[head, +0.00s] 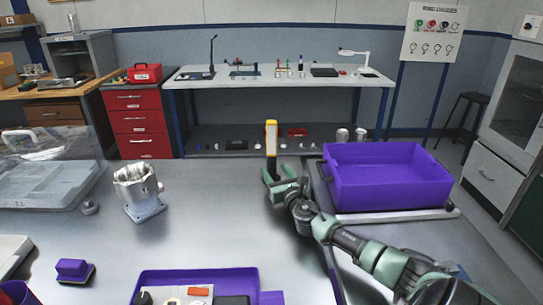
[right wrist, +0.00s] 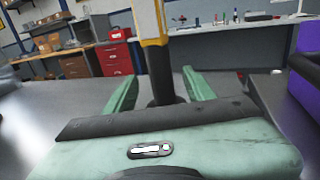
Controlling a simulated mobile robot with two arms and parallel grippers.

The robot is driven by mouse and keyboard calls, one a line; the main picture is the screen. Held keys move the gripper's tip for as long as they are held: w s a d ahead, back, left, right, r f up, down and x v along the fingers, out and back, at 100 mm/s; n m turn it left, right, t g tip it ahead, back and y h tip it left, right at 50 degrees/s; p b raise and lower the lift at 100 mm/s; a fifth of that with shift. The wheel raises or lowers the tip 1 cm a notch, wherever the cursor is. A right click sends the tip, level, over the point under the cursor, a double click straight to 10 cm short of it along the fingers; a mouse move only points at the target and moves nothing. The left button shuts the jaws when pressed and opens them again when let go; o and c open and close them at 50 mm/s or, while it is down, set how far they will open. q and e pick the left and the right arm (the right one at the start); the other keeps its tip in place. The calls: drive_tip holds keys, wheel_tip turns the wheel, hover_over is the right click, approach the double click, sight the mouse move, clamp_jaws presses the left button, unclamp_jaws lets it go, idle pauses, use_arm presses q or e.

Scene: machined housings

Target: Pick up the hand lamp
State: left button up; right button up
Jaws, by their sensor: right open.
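The hand lamp (head: 271,136) stands upright on the metal table in the head view. It has a yellow frame with a pale front on top and a dark handle below. My right gripper (head: 283,180) is at the lamp's lower part. In the right wrist view the lamp's dark handle (right wrist: 159,75) stands between the two green fingers of my right gripper (right wrist: 160,88). The fingers are apart, with a gap visible on each side of the handle. The lamp's top is cut off in the wrist view. My left gripper is not in view.
A purple bin (head: 385,182) stands close right of my right arm. A machined housing (head: 139,192) stands to the left, beside a clear-lidded case (head: 45,170). A purple tray (head: 180,281) with small items is at the front. The table's middle is clear.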

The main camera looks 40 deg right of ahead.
sight(273, 166)
drive_tip(key=x, duration=0.4)
drive_tip(key=shift+r, duration=0.25)
drive_tip(key=shift+c, duration=0.3)
drive_tip(key=shift+d, duration=0.1)
clamp_jaws()
drive_tip(key=shift+r, duration=0.1)
